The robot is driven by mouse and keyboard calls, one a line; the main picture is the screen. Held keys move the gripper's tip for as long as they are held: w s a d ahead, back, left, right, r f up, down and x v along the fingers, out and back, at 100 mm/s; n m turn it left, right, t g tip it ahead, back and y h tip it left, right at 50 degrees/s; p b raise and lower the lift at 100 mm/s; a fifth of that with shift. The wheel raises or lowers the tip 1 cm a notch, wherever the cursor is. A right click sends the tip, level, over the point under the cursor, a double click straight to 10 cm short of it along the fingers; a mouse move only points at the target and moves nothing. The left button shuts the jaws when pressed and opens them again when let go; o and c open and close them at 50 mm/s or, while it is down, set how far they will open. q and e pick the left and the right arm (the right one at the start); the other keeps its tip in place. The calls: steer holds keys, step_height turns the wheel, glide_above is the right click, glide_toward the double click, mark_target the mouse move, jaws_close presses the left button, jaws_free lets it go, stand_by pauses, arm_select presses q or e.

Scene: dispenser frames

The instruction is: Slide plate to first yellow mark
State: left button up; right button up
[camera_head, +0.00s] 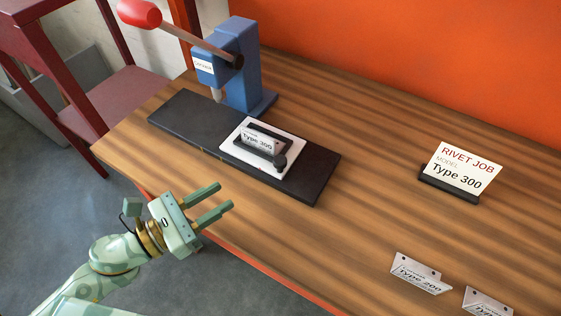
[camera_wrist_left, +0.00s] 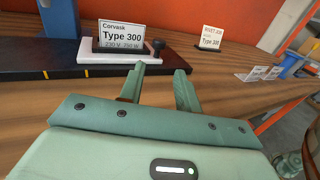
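The white plate (camera_head: 291,169) sits on the dark rail (camera_head: 318,180), right of the blue press, and carries a Type 300 nameplate (camera_head: 257,141) in a dark holder. A dark knob (camera_head: 280,161) stands at the plate's right end. The plate also shows in the left wrist view (camera_wrist_left: 92,58), with its knob (camera_wrist_left: 158,45). A small yellow mark (camera_head: 221,155) shows faintly on the rail's front edge, left of the plate. My left gripper (camera_head: 226,195) is open and empty in front of the rail, apart from the plate and knob. My right gripper is not in view.
The blue press (camera_head: 238,75) with a red-handled lever (camera_head: 139,13) stands behind the rail's left part. A Rivet Job sign (camera_head: 461,168) stands at right. Loose bent nameplates (camera_head: 421,273) lie at the lower right. The wooden table (camera_head: 370,130) between is clear.

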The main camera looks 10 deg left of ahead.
mark_target(275, 163)
arm_select(q)
steer(key=p+x, duration=0.2)
steer(key=x, duration=1.3)
steer(key=shift+w+d, duration=0.25)
steer(key=shift+w, duration=0.05)
